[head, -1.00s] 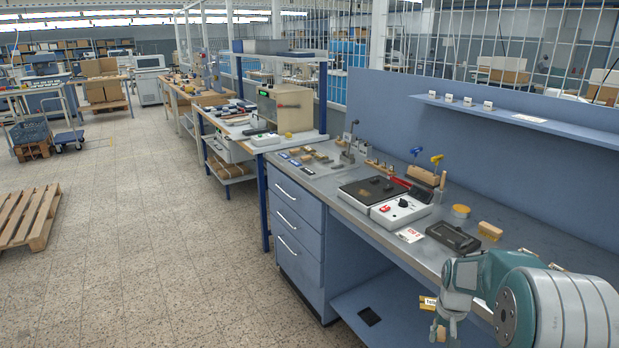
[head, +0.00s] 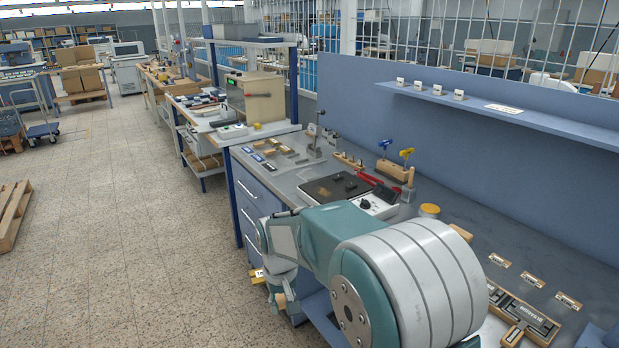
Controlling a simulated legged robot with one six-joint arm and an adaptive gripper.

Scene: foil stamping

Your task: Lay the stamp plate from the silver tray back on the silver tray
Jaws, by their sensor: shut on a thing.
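My gripper (head: 279,295) hangs low in front of the bench, left of my large arm joint. It is shut on a small tan, brass-like piece (head: 281,300), seemingly the stamp plate; it shows at the fingertips, and its face cannot be read. A small yellow-and-white label piece (head: 257,275) shows just left of the gripper. I cannot single out the silver tray with certainty. My arm hides the bench's front middle.
A hot plate (head: 336,187) with a white control box sits mid-bench. Near it are a wooden tool block (head: 392,170) and a yellow tin (head: 429,210). At the right lie a compartmented type tray (head: 545,338) and several small brass-edged plates (head: 532,280). Open floor lies left.

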